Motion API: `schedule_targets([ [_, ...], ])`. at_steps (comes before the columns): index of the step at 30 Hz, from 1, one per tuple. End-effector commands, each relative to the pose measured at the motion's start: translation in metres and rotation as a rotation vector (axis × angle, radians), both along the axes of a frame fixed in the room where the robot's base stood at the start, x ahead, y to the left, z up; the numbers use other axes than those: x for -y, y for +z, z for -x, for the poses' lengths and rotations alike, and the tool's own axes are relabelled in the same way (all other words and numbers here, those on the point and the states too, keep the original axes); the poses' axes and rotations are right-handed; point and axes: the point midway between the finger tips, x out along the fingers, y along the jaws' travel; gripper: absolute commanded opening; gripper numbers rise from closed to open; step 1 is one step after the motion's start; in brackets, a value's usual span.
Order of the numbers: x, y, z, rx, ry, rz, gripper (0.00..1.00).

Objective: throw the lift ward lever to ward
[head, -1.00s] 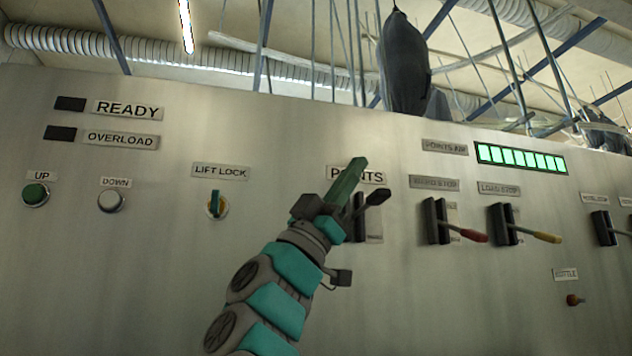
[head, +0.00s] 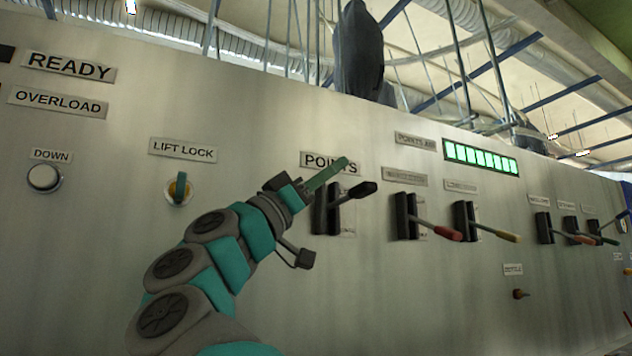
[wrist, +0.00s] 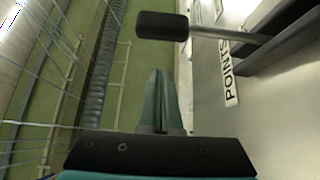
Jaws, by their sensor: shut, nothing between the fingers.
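No label readable as lift ward shows in these frames. My gripper (head: 344,163) is shut and empty, in front of the POINTS label, just above the black-handled POINTS lever (head: 362,189). In the wrist view the shut fingers (wrist: 158,78) point toward that lever's black handle (wrist: 162,25), apart from it.
Red-handled (head: 447,233) and yellow-handled (head: 508,236) levers sit right of POINTS, under a lit green gauge (head: 480,158). The LIFT LOCK switch (head: 180,188) and DOWN button (head: 44,177) are at left. A small knob (head: 520,294) sits low on the panel.

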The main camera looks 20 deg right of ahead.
Motion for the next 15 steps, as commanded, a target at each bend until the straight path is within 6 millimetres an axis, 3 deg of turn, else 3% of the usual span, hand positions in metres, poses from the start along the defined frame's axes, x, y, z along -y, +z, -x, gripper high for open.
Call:
schedule_targets([
  [9,0.022,0.017,-0.001,0.002,-0.001,-0.001,0.0],
  [15,0.022,-0.007,-0.001,0.0,0.002,0.001,0.0],
])
